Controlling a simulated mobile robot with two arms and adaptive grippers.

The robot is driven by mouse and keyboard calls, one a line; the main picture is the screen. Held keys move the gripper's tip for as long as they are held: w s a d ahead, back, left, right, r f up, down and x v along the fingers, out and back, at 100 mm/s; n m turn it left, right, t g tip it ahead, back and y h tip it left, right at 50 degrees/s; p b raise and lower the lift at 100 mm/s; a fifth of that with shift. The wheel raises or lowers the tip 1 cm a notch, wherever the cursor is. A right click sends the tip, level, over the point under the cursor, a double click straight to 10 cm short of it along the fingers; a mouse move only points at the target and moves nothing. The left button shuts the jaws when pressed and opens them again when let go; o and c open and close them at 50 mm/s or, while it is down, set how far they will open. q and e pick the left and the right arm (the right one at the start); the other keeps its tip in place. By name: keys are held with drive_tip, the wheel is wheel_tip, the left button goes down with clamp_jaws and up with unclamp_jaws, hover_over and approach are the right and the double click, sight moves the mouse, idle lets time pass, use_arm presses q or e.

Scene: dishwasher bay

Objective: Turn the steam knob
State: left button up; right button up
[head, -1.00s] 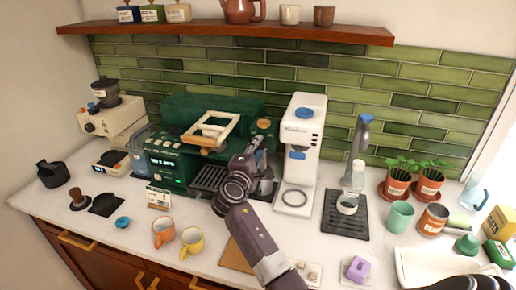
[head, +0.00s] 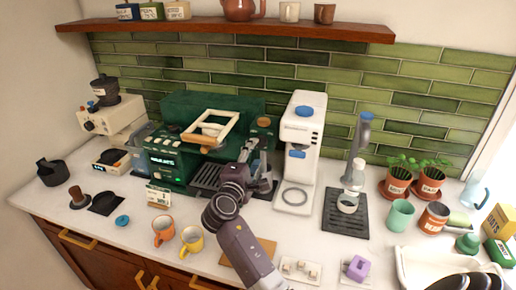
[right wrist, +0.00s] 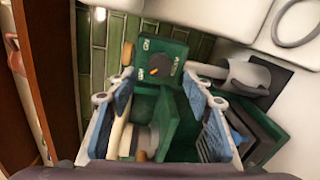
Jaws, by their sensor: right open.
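The dark green espresso machine (head: 172,160) stands against the tiled wall. In the right wrist view, its green panel carries a dark round knob with an orange pointer (right wrist: 158,65) and small pale labels. A round wooden knob (head: 264,122) sits at the machine's upper right; it also shows in the right wrist view (right wrist: 127,52). I cannot tell for certain which is the steam knob. My right gripper (head: 254,150) is open and empty in front of the machine's right side. In its wrist view, the panel lies beyond the parted blue-padded fingers. My left gripper is not in view.
A white coffee machine (head: 301,145) stands close to the right of my right gripper. A wooden-framed piece (head: 212,128) lies on top of the espresso machine. Orange (head: 163,231) and yellow (head: 191,241) mugs stand near the counter's front edge, left of my arm.

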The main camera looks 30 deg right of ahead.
drive_tip(key=v, duration=0.6)
drive_tip(key=shift+s, duration=0.2)
drive_tip(key=shift+r, duration=0.1)
